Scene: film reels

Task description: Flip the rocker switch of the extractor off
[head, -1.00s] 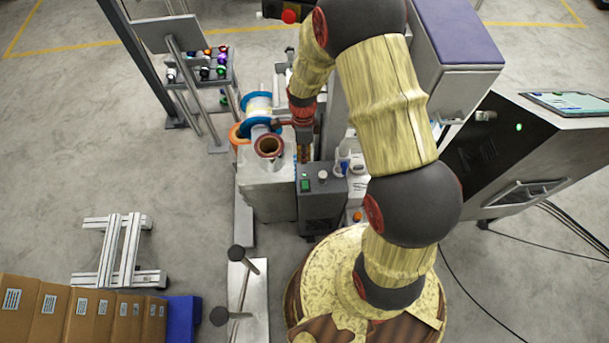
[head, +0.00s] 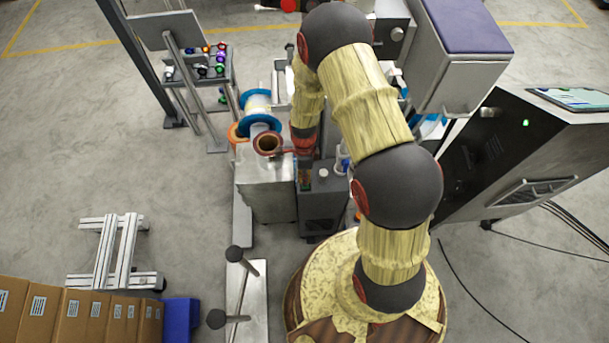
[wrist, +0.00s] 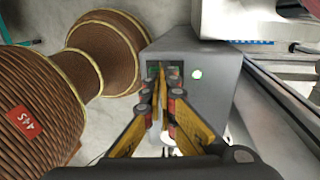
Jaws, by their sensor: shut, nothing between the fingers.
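The extractor is a small dark grey box (head: 322,205) standing right of the pale spool cabinet in the head view. Contact cannot be told. In the head view my gripper (head: 304,174) is at the extractor's upper left; the switch's position cannot be read.
A brown wound reel (wrist: 35,105) with a red label is close at left in the wrist view. The pale cabinet (head: 265,195) carries blue-flanged spools (head: 262,122). A tall grey machine (head: 460,60) stands to the right. Open floor (head: 185,235) lies at left.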

